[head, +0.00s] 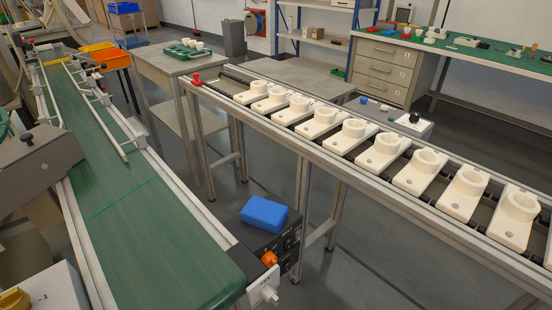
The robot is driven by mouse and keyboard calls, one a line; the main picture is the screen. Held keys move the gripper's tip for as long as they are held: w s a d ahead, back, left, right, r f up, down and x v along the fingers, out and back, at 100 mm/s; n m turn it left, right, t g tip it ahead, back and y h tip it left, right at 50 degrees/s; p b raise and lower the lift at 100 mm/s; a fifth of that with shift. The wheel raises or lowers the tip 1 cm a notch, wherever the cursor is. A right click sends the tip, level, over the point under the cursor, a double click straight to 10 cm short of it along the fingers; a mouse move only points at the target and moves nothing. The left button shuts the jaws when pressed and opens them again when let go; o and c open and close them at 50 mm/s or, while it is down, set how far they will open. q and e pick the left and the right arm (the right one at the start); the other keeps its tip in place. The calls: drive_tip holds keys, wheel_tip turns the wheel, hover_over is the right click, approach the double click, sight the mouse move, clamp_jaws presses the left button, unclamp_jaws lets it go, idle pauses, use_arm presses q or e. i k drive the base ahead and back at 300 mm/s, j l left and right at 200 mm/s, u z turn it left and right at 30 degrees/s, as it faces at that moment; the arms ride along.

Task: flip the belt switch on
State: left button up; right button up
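The green conveyor belt (130,225) runs from the lower middle towards the back left. At its near right end, a black control box (258,243) is mounted on the side. An orange rotary knob (270,259) sits on the box and looks like the belt switch; its on or off position is too small to tell. Another dark knob (289,241) is to its right on the same box. A blue block (264,213) lies on top of the box, above the knobs. Neither of my grippers is in view.
A rack with a row of white socket holders (354,137) stands to the right, with floor between it and the belt. A white bracket (264,287) sticks out at the belt's near end. A grey housing (38,158) stands beside the belt at left.

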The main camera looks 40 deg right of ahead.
sight(288, 243)
drive_tip(key=l+z, duration=0.2)
drive_tip(key=z, duration=0.2)
drive_tip(key=i+l+z, duration=0.1)
drive_tip(key=z, duration=0.3)
drive_tip(key=i, duration=0.05)
